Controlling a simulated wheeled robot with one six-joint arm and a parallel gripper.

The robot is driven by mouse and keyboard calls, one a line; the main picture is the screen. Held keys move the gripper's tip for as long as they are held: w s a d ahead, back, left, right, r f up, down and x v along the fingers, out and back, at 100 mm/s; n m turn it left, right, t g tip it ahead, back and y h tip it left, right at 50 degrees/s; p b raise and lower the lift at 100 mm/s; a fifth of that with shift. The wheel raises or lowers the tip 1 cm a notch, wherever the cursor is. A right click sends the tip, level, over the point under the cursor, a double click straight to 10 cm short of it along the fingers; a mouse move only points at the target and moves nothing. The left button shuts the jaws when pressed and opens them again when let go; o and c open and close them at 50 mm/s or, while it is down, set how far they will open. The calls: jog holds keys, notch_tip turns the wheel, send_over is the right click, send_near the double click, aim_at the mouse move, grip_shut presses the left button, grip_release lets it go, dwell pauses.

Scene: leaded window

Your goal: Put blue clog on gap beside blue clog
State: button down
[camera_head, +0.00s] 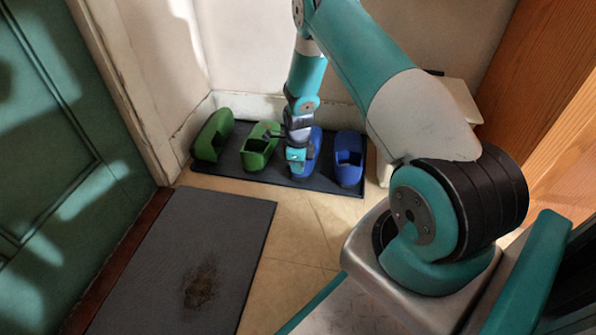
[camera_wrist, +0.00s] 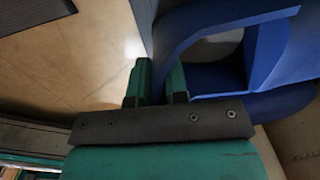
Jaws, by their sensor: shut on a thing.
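My gripper (camera_head: 297,160) is low over the dark shoe tray (camera_head: 228,170), shut on the rim of a blue clog (camera_head: 313,150). My gripper and wrist hide part of this clog. In the wrist view, my gripper (camera_wrist: 159,82) has one green finger on each side of the blue clog's wall (camera_wrist: 220,20). The other blue clog (camera_head: 349,160) stands just to the right on the tray, its opening toward the camera. Whether the held clog touches the tray is not clear.
Two green clogs, one at the far left (camera_head: 211,139) and one beside my gripper (camera_head: 257,149), stand on the tray. A wall rises behind it. A grey doormat (camera_head: 190,255) lies in front by the green door (camera_head: 60,150). Tiled floor between is clear.

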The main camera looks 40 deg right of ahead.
jog(key=shift+f, duration=0.25)
jog(key=c, duration=1.6)
grip_release()
jog(key=shift+f, duration=0.15)
jog(key=o, duration=0.5)
